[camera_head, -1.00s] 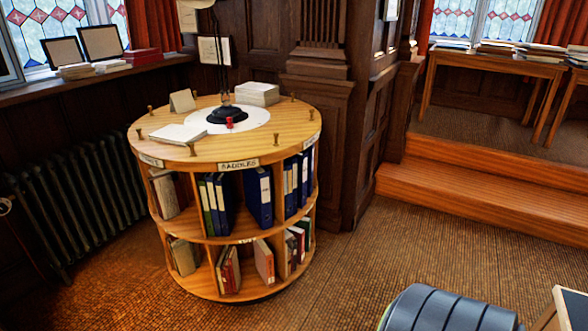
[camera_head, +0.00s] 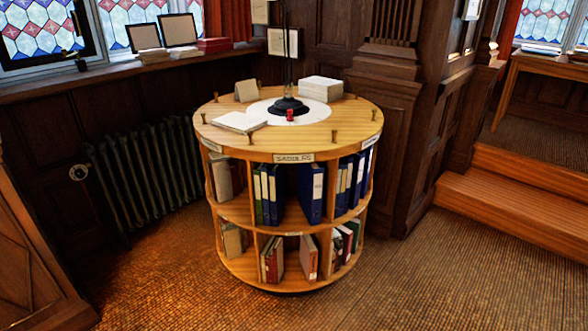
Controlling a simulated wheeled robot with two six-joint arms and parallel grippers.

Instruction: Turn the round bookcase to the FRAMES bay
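The round bookcase (camera_head: 234,205) stands on the carpet in the middle of the head view. It is light wood with two open tiers of binders and books. The bay label facing me reads SADDLES (camera_head: 294,158). Other labels at the left and right of the rim are too slanted to read, and I cannot see one reading FRAMES. Several small turned pegs (camera_head: 334,137) stand around the top's edge. A small red piece (camera_head: 290,115) is by the black lamp base at the centre. Neither of my grippers is in view.
A dark radiator (camera_head: 150,175) stands behind left, below a windowsill. A panelled wood pillar (camera_head: 395,130) rises close behind right. Wooden steps (camera_head: 515,215) are at the right. A wooden panel (camera_head: 35,255) is at the near left. The carpet (camera_head: 400,285) in front is clear.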

